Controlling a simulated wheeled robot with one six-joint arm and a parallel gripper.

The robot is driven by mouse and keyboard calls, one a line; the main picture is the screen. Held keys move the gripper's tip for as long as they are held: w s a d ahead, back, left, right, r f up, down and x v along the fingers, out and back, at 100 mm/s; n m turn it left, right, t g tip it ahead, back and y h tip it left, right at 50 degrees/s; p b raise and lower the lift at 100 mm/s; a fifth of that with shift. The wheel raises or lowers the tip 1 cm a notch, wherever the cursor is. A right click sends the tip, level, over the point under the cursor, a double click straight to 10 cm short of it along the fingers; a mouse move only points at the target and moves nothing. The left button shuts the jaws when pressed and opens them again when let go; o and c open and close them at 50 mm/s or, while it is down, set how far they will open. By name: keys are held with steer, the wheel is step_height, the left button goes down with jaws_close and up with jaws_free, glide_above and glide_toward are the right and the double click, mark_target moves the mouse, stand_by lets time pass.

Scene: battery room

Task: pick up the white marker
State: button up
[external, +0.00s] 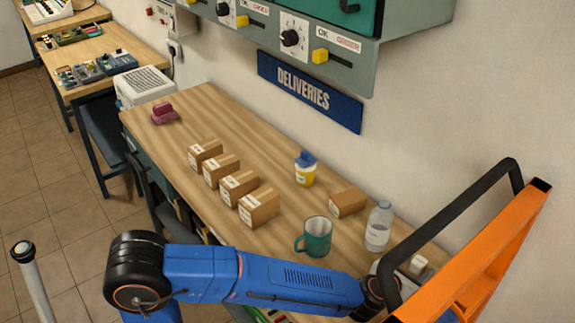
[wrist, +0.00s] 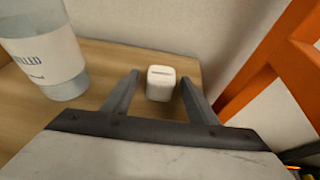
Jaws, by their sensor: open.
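A small white rounded block (wrist: 161,84) with a dark slot on top stands on the wooden bench, near its end. It may be the white marker, but I see no pen shape. It also shows in the external view (external: 418,265). In the wrist view my gripper (wrist: 159,77) is open, with one finger on each side of the block. A gap shows on both sides, and whether the fingers are level with it in height I cannot tell.
A labelled clear bottle (wrist: 43,50) stands close left of my gripper. An orange frame (wrist: 275,70) rises close on the right.

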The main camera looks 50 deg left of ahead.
steer(key=c, duration=1.1)
